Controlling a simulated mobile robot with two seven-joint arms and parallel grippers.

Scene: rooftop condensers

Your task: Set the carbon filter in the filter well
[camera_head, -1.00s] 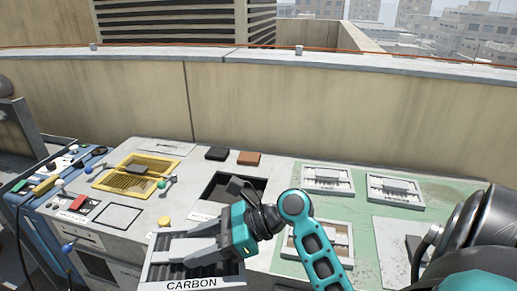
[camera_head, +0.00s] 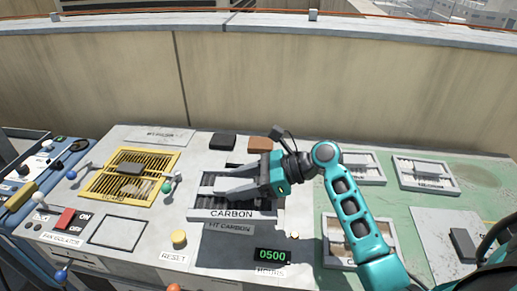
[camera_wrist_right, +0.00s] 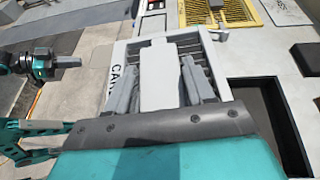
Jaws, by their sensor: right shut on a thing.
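The carbon filter (camera_head: 246,213) is a grey slatted frame with a light front strip marked CARBON. My right gripper (camera_head: 228,190) is shut on its raised middle grip; the wrist view also shows the filter (camera_wrist_right: 133,75). In the head view the filter covers most of the dark filter well (camera_head: 240,168), above a FIT CARBON label. In the wrist view the well's dark opening (camera_wrist_right: 275,110) lies right of the filter, so the two look apart. The gap in height is hard to judge. A teal and dark arm end, probably my left gripper (camera_wrist_right: 65,62), shows in the wrist view; its jaws are unclear.
A yellow-framed guard (camera_head: 130,170) with knobs stands left of the well. A black block (camera_head: 223,142) and a brown block (camera_head: 260,144) lie behind it. A yellow reset button (camera_head: 179,238) and a 0500 display (camera_head: 271,255) are in front. Framed filters (camera_head: 424,175) lie on the green area.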

